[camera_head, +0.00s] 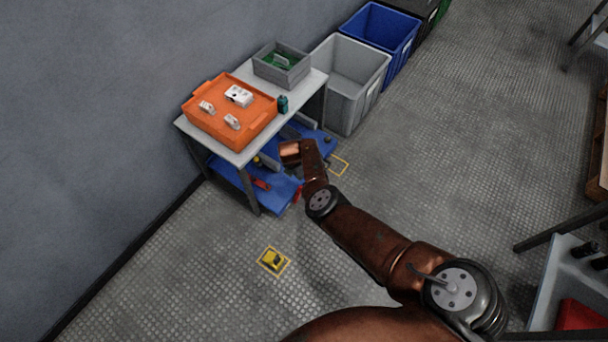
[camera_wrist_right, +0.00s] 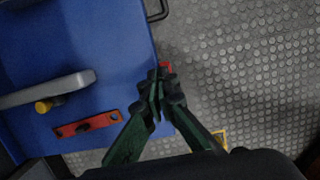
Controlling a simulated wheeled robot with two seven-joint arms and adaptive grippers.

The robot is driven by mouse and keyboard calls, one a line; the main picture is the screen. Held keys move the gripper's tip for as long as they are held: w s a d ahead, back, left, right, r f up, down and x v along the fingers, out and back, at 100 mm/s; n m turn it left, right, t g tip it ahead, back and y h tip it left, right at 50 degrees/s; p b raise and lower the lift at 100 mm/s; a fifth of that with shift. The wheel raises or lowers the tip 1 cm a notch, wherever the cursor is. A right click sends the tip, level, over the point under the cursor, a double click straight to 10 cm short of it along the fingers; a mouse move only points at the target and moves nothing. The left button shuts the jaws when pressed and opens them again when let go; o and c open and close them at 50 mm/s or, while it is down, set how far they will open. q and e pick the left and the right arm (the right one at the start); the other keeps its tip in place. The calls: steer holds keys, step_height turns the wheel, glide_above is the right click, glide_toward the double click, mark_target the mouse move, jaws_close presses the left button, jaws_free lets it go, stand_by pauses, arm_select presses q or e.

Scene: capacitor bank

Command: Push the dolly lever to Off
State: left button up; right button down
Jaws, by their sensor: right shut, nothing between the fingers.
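The blue dolly (camera_head: 277,199) stands low under the table, and its deck (camera_wrist_right: 100,50) fills the left of the right wrist view. A red plate with a dark knob (camera_wrist_right: 87,125) lies on the deck near its edge. A small red part (camera_wrist_right: 166,66) shows at the dolly's edge, mostly hidden behind my fingertips. I cannot tell which red part is the lever. My right gripper (camera_wrist_right: 160,82) is shut and empty over the dolly's edge. Contact with the red part cannot be told. In the head view my right arm hides its fingers. My left gripper is out of view.
The table (camera_head: 238,157) above the dolly holds an orange tray (camera_head: 208,130) and a grey bin (camera_head: 263,69). A grey bar (camera_wrist_right: 50,89) crosses the deck. A yellow block (camera_head: 271,260) sits on the floor. Grey (camera_head: 338,103) and blue (camera_head: 374,36) bins stand behind.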

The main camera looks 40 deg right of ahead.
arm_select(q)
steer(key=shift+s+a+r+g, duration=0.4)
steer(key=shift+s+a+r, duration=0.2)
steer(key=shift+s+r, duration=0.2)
arm_select(e)
steer(key=shift+d+r, duration=0.1)
steer(key=shift+r, duration=0.75)
